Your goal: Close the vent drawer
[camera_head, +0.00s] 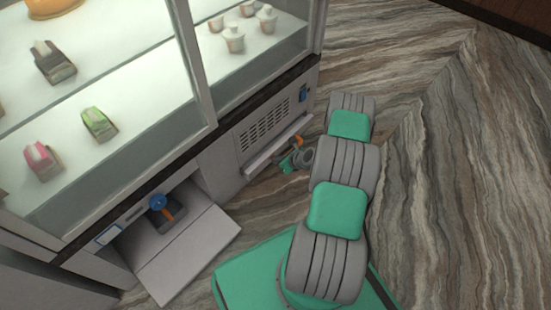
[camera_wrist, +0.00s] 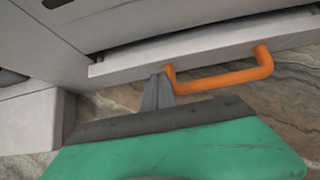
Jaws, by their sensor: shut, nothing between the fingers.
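The vent drawer (camera_head: 280,148) is low on the counter front, below a slotted vent panel (camera_head: 264,124). Its pale front stands out a little from the cabinet. In the wrist view the drawer front (camera_wrist: 215,43) runs across the top, with a dark gap behind its upper edge. Its orange bar handle (camera_wrist: 225,82) shows fully there; in the head view only a bit of the handle (camera_head: 298,141) shows. My gripper (camera_wrist: 159,88) is shut and empty, its fingertips at the handle's left end by the drawer front. I cannot tell whether they touch. In the head view my gripper (camera_head: 285,165) is small and partly hidden.
A pale flap or drawer (camera_head: 190,255) sticks out at the lower left, near a blue knob (camera_head: 157,202). The glass display (camera_head: 95,160) above holds small boxes and several white jars. Marbled floor (camera_head: 450,180) is clear on the right.

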